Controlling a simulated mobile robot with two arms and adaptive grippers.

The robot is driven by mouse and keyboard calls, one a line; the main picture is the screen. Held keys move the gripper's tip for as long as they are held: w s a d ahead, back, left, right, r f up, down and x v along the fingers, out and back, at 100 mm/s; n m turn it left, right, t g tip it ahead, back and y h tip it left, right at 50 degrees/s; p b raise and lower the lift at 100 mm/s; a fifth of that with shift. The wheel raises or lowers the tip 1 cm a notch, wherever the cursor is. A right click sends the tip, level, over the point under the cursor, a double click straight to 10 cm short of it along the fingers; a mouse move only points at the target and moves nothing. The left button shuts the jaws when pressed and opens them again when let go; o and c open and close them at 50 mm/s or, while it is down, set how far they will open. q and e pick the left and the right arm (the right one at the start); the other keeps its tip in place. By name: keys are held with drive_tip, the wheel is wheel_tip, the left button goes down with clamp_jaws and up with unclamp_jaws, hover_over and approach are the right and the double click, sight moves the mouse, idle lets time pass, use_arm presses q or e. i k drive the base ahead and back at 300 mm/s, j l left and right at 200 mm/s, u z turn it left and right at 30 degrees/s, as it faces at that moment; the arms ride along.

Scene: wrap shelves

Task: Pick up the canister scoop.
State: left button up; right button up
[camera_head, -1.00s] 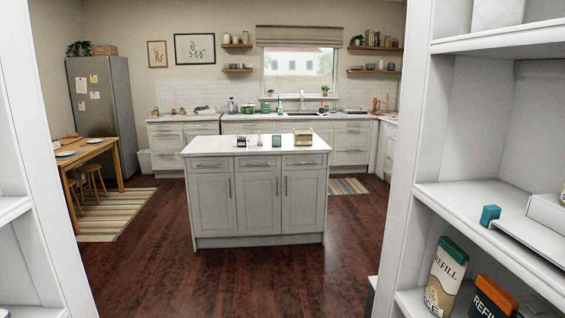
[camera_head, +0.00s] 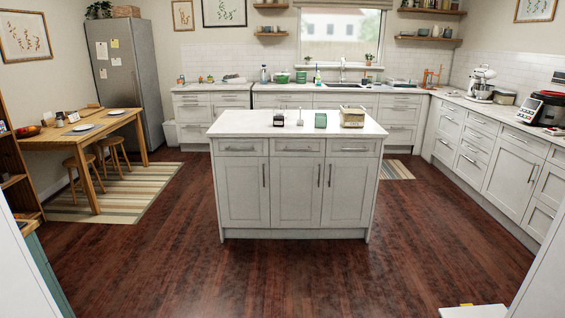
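Several small things stand on the white top of the kitchen island (camera_head: 240,124) ahead of me. From left to right they are a dark jar or box with a pale top (camera_head: 278,118), a thin pale upright item (camera_head: 300,118), a green canister (camera_head: 320,120) and a beige box-like container (camera_head: 352,117). The thin item may be the canister scoop, but it is too small to tell. Neither of my grippers is in view.
Dark wood floor (camera_head: 290,275) lies open between me and the island. A wooden table (camera_head: 60,138) with stools stands left on a striped rug (camera_head: 120,192). Counters (camera_head: 500,118) run along the back and right. Pale panels edge the lower corners.

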sight(299, 122)
drive_tip(key=i+z, duration=0.1)
drive_tip(key=i, duration=0.8)
drive_tip(key=i+j+z, duration=0.1)
drive_tip(key=i, duration=0.8)
drive_tip(key=j, duration=0.1)
